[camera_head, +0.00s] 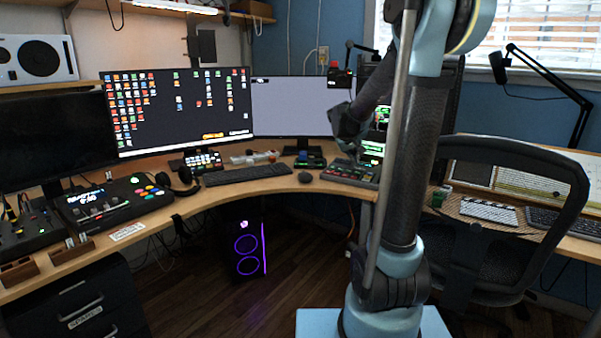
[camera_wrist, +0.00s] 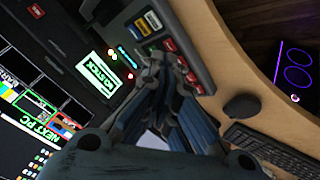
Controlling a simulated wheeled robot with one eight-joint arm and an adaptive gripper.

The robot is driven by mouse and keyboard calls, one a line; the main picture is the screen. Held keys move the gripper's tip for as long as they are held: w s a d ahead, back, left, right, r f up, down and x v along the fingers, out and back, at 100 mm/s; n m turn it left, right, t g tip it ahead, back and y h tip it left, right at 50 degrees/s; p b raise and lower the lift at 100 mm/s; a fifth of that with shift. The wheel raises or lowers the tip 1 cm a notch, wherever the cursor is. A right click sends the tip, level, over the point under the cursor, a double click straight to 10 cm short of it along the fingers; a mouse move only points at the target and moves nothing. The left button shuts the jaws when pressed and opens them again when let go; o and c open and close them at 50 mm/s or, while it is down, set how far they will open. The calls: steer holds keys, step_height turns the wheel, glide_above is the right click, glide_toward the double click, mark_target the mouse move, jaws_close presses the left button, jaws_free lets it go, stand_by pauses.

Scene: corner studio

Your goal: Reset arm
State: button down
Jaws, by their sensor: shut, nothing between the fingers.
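My gripper (camera_wrist: 160,85) is shut and empty in the wrist view, its fingertips together over the desk near a control panel (camera_wrist: 150,25) with coloured buttons. In the head view my gripper (camera_head: 352,152) is small and dark, at the end of my arm, above the right part of the desk. The same panel (camera_head: 350,172) lies on the desk just below it there. I cannot tell whether the fingertips touch the panel. My upright arm links hide part of the desk behind them.
The curved desk (camera_head: 285,187) carries a mouse (camera_head: 305,177), a keyboard (camera_head: 248,174), headphones (camera_head: 186,176) and a control console (camera_head: 112,198). Several monitors stand behind. A black chair (camera_head: 490,215) is at the right. A computer tower (camera_head: 245,250) stands under the desk. Bare floor (camera_head: 300,275) shows in front.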

steer(key=s+f+g+y, duration=0.1)
steer(key=s+f, duration=0.3)
steer(key=s, duration=0.9)
steer(key=s+a+f+m+g+y, duration=0.1)
steer(key=s+f, duration=0.4)
steer(key=s, duration=0.8)
steer(key=s+a+f+m+g+y, duration=0.1)
steer(key=s+f+g, duration=0.2)
steer(key=s, duration=1)
steer(key=shift+s+f+y, duration=0.35)
steer(key=shift+f+y, duration=0.05)
steer(key=shift+f, duration=0.25)
steer(key=shift+a, duration=0.1)
steer(key=shift+w+f, duration=0.2)
steer(key=shift+w, duration=0.25)
